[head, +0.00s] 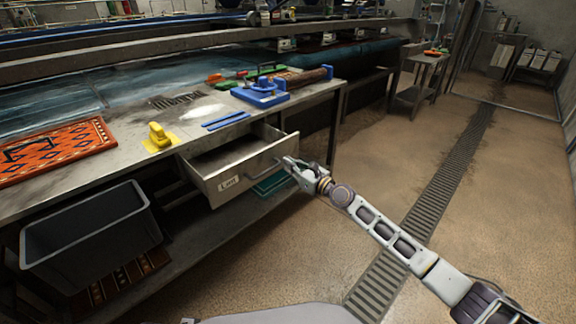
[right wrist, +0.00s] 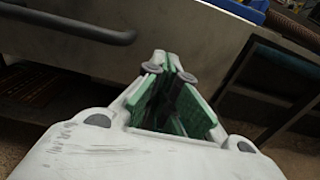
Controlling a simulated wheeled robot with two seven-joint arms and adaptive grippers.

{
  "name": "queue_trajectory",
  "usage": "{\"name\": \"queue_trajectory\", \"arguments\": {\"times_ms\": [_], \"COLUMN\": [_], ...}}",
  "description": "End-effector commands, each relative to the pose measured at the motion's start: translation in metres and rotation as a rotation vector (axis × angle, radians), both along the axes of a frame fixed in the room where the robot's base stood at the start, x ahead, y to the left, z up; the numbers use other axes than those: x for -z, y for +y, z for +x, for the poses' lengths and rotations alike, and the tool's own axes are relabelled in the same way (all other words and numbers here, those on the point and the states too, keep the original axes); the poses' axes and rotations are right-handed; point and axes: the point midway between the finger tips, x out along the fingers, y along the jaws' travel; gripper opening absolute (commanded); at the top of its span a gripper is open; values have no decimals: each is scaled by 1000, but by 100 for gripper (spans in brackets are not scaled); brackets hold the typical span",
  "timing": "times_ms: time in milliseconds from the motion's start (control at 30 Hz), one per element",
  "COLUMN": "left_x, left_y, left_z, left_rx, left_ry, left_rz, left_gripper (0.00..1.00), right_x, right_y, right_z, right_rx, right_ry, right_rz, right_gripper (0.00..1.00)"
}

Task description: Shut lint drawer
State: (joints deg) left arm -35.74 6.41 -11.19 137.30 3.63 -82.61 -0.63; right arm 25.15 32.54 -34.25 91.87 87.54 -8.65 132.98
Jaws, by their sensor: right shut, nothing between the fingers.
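The lint drawer (head: 235,175), a grey metal box with a "Lint" label on its front, stands pulled out under the worktable in the head view. Its front and dark bar handle (right wrist: 95,28) also show in the right wrist view. My right gripper (head: 289,161) is shut and empty, at the right end of the drawer front. In the right wrist view its fingertips (right wrist: 168,66) meet just in front of the drawer front, right of the handle; I cannot tell whether they touch it. My left gripper is not in view.
The metal worktable (head: 120,110) carries an orange patterned rug (head: 55,150), a yellow tool (head: 159,136), blue strips (head: 226,120) and a blue device (head: 260,92). A dark grey bin (head: 90,235) sits below at left. The floor to the right is open, with a drain grate (head: 440,180).

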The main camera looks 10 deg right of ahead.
Motion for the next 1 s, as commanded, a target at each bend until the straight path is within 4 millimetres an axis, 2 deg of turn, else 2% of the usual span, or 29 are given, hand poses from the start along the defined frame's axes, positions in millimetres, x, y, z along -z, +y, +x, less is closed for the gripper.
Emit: {"name": "queue_trajectory", "arguments": {"times_ms": [500, 1000], "left_x": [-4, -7], "left_y": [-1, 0], "left_z": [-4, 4], "left_rx": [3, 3], "left_ry": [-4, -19], "left_rz": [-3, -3], "left_gripper": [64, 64], "right_x": [0, -1], "right_y": [7, 12], "right_z": [10, 16], "right_rx": [0, -1], "right_ry": [-1, 0], "right_rz": [-1, 1], "right_gripper": [0, 0]}}
